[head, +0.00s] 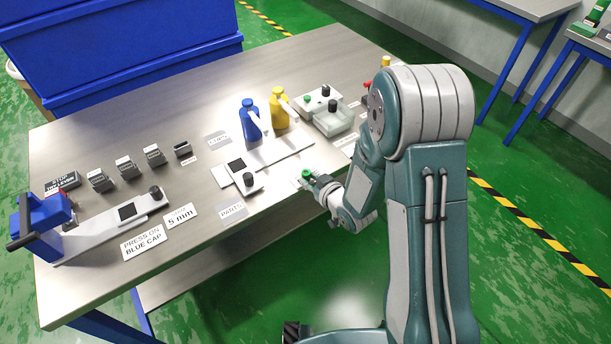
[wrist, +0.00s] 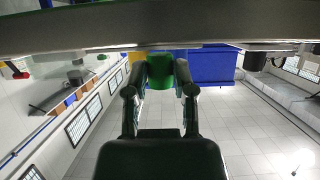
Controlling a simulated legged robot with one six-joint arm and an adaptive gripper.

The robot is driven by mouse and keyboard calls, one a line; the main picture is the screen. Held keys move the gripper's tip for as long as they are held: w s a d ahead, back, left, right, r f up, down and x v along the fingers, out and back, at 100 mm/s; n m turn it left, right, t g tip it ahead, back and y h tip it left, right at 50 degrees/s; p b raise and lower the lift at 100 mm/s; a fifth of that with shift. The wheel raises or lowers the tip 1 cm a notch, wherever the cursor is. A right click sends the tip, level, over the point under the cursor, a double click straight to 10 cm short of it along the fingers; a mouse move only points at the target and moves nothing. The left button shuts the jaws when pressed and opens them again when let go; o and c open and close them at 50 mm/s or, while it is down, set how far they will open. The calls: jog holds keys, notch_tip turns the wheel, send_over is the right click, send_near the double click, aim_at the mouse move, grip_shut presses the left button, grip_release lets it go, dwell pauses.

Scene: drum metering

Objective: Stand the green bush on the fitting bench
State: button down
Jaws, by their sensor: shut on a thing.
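My gripper (head: 316,184) is shut on a small green bush (head: 306,174), held at the front edge of the steel-topped bench (head: 300,60). In the wrist view the green bush (wrist: 160,74) sits between the two fingertips (wrist: 160,84). The fingers hide parts of its sides. I cannot tell in the head view whether it touches the bench top. No sign in view names this bench as the fitting bench.
A blue bottle (head: 250,118) and a yellow bottle (head: 279,106) stand behind a grey fixture plate (head: 282,152). Several dark blocks (head: 126,166) form a row. Other benches (head: 525,8) stand at upper right.

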jog(key=shift+a+f, duration=0.25)
jog(key=shift+a, duration=0.3)
jog(key=c, duration=0.6)
grip_release()
jog(key=shift+c, duration=0.2)
jog(key=shift+o, duration=0.9)
jog(key=shift+d, duration=0.3)
jog(key=shift+r, duration=0.1)
